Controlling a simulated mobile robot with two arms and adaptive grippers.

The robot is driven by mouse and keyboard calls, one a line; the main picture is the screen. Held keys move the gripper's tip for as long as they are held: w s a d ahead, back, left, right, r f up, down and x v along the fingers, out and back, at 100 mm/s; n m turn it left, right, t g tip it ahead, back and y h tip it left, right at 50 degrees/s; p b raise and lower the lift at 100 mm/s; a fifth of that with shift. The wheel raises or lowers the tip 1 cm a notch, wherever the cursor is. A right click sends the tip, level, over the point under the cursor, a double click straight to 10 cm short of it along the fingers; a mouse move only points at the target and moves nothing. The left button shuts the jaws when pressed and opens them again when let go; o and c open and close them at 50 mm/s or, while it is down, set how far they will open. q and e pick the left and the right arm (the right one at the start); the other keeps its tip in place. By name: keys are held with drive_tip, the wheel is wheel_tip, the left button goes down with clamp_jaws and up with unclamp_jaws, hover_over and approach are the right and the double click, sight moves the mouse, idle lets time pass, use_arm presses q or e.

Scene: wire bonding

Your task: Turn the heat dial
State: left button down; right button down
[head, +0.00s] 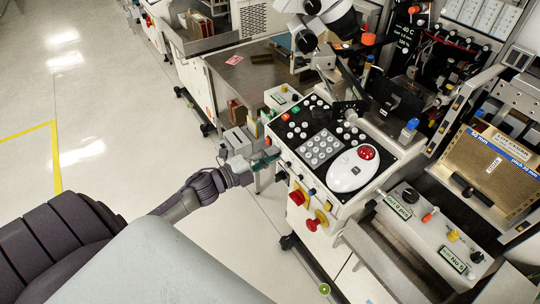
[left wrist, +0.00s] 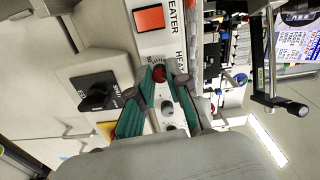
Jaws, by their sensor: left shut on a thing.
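The heat dial (left wrist: 159,74) is a small red knob beside the partly hidden "HEAT" lettering in the left wrist view. My left gripper (head: 270,154) is at the left side of the white machine's control console in the head view. In the left wrist view its two green-padded fingers converge at the dial, one on each side, and are shut on it. The fingers and wrist cover part of the panel. I cannot make out the dial in the head view. My right gripper is in neither view.
An orange-red square button (left wrist: 149,19) marked "HEATER" is above the dial in the left wrist view. A black rotary switch (left wrist: 97,91) is to the left. The console (head: 320,145) carries keys and a white mouse-like control (head: 350,170). Floor at left is clear.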

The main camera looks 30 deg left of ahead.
use_arm(q)
drive_tip(key=shift+f, duration=0.1)
drive_tip(key=c, duration=1.1)
unclamp_jaws()
drive_tip(key=shift+s, duration=0.1)
drive_tip(key=v, duration=1.2)
drive_tip(key=shift+f, duration=0.1)
